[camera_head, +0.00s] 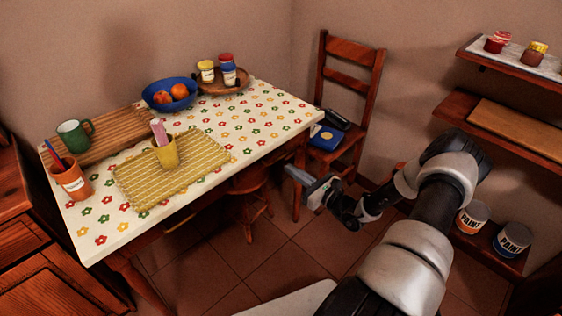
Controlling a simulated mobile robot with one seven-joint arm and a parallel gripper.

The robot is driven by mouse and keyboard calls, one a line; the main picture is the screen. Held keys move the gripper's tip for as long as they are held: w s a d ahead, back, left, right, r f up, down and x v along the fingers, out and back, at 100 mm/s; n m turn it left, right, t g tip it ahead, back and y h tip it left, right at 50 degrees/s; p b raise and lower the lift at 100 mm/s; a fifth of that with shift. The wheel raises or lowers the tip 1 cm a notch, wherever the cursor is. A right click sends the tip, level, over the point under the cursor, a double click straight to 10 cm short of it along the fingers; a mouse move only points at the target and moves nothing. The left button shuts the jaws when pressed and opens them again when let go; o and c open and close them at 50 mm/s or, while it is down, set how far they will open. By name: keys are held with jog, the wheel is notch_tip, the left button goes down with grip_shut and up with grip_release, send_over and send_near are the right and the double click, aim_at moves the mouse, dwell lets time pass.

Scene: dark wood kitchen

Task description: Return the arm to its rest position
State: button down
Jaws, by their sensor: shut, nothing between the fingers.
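My arm reaches up from the lower right in the head view and bends toward the left. My gripper (300,177) is at its end, in the air off the right end of the table (277,105). Its fingers are together, with nothing held between them. The gripper touches no object that I can see. The fine detail of the fingertips is small in this view.
A chair (343,90) with a blue and dark item on its seat stands behind the gripper. Shelves (462,106) and paint cans (472,217) are right of the arm. The table holds a yellow cup (166,155), blue bowl (160,86) and jars. Tiled floor is open below.

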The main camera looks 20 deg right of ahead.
jog(key=s+a+r+n+g, duration=0.8)
jog(key=s+a+r+n, duration=0.3)
jog(key=r, duration=0.3)
jog(key=s+a+r+n+g, duration=0.8)
jog(key=s+a+r+n, duration=0.1)
jog(key=a+r+n, duration=0.35)
jog(key=s+d+r+n+t+h, duration=0.5)
jog(key=s+d+r+n+h, duration=0.25)
jog(key=s, duration=0.25)
notch_tip(320, 180, up, 22)
jog(key=p, duration=2)
jog(key=shift+f+p, duration=0.25)
jog(key=shift+p, duration=0.15)
jog(key=shift+w+a+y, duration=0.1)
jog(key=shift+y, duration=0.15)
